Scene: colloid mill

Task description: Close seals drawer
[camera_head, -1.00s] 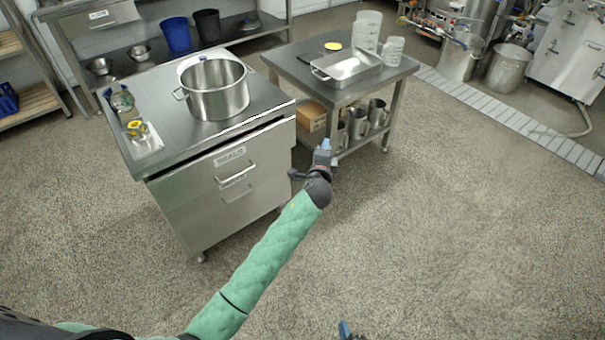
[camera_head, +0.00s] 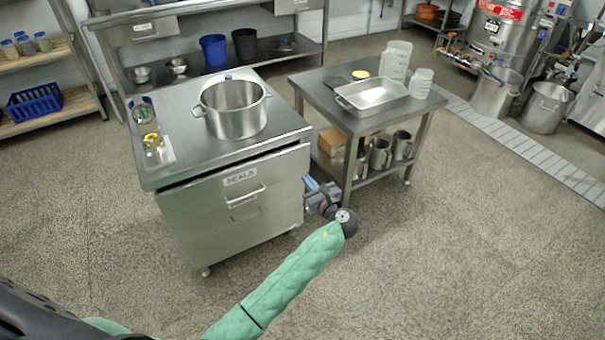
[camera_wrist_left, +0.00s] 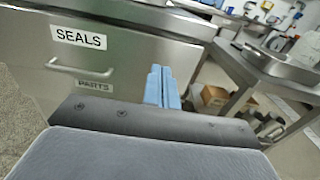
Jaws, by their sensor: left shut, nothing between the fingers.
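The seals drawer (camera_head: 212,194) is the upper steel front of the cabinet, with a SEALS label and a bar handle (camera_head: 245,196). A dark gap shows between its top edge and the worktop; I cannot tell exactly how far out it stands. In the left wrist view the seals drawer (camera_wrist_left: 140,58) fills the upper left, above a PARTS label. My left gripper (camera_head: 308,183) is shut and empty, beside the cabinet's right front corner, clear of the handle. Its blue fingers (camera_wrist_left: 162,88) point forward in the wrist view. My right gripper is not in view.
A steel pot (camera_head: 234,112) and a small tray (camera_head: 160,152) stand on the cabinet's worktop (camera_head: 185,100). The floor in front is clear.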

